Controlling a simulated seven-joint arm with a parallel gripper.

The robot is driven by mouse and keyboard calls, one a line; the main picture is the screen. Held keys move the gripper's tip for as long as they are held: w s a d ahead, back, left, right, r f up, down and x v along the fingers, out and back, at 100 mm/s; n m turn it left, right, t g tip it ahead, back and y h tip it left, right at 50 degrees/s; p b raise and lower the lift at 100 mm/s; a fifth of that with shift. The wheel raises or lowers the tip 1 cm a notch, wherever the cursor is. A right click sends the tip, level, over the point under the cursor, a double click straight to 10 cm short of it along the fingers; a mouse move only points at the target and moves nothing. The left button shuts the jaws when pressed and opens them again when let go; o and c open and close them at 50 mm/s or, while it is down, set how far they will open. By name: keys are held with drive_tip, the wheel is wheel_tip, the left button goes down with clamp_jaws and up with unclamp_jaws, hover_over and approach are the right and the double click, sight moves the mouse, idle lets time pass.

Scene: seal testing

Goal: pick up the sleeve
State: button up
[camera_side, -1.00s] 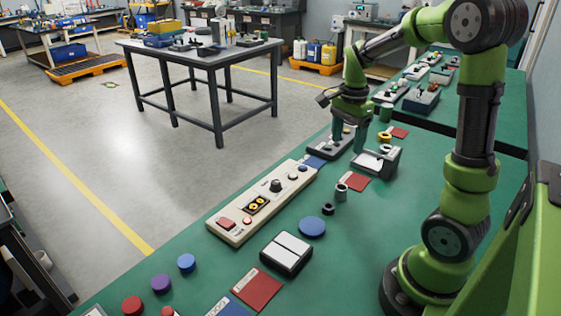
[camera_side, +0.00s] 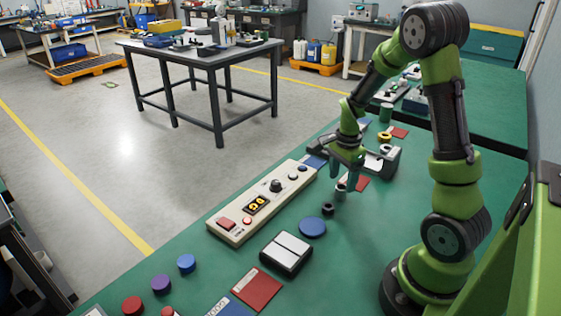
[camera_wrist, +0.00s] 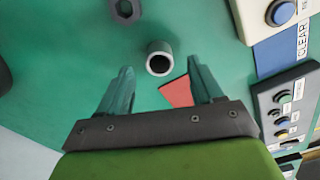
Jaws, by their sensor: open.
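The sleeve (camera_side: 341,192) is a small grey hollow cylinder standing upright on the green bench. In the wrist view the sleeve (camera_wrist: 159,58) shows its open top and dark bore, a little beyond the fingertips and roughly between their lines. My gripper (camera_side: 345,178) is just above the sleeve in the side view, with its fingers apart. In the wrist view my gripper (camera_wrist: 160,78) is open, with nothing between its two green fingers.
A dark nut-like ring (camera_side: 327,209) stands close in front of the sleeve. A red card (camera_side: 360,183) lies beside it. A beige control box (camera_side: 262,203) is to the left, and a blue disc (camera_side: 312,227) lies nearer the camera. A grey fixture (camera_side: 384,160) stands behind.

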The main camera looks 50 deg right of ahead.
sight(342, 188)
wheel_tip(342, 188, down, 4)
drive_tip(key=shift+s+d+f, duration=0.1)
drive_tip(key=shift+d+f, duration=0.05)
drive_tip(key=shift+f, duration=0.05)
drive_tip(key=shift+c, duration=0.3)
